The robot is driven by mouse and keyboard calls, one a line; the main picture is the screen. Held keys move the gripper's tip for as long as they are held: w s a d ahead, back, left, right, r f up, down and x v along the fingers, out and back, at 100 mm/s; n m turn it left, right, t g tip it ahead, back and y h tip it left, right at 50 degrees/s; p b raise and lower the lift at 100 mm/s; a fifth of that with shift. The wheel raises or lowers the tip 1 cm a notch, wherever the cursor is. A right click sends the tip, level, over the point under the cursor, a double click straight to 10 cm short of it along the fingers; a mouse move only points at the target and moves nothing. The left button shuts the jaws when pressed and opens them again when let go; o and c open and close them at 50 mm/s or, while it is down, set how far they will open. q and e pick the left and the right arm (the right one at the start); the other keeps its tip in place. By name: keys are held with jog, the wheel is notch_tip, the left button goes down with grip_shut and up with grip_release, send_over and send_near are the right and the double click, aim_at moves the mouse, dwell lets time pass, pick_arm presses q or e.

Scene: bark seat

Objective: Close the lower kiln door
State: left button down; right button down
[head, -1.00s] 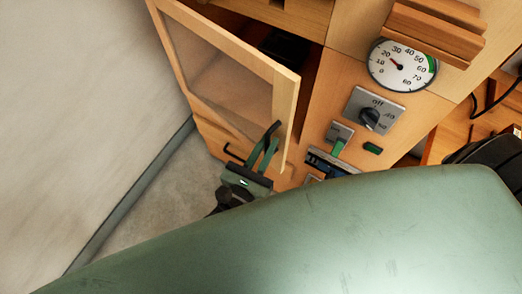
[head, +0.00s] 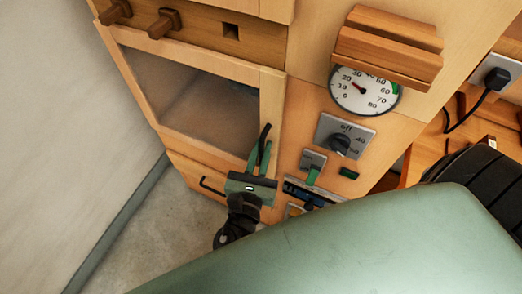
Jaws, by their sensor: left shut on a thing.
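The lower kiln door (head: 271,98) is a pale wooden frame around a dark glass pane, at the left of the head view. It lies flush or nearly flush with the kiln front; I cannot tell whether a thin gap remains. Its dark upright handle (head: 264,133) is on the right stile. My left gripper (head: 259,156), with green fingers, is at the lower part of this handle and shut on it. The gripper hides the handle's lower end. My right gripper does not show.
A round dial (head: 365,91), a knob plate (head: 345,136) and small green switches sit right of the door. Wooden knobs (head: 164,23) project above it. A drawer with a dark pull (head: 211,186) is below. A grey wall stands left, with bare floor beside the kiln.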

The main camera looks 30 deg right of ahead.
pick_arm(q)
jog(key=c, duration=1.7)
grip_release()
jog(key=shift+w+d+r, duration=0.1)
jog(key=shift+d+r, duration=0.05)
jog(key=shift+r, duration=0.1)
jog(key=shift+c, duration=0.2)
jog(key=shift+d, duration=0.1)
jog(key=shift+f, duration=0.1)
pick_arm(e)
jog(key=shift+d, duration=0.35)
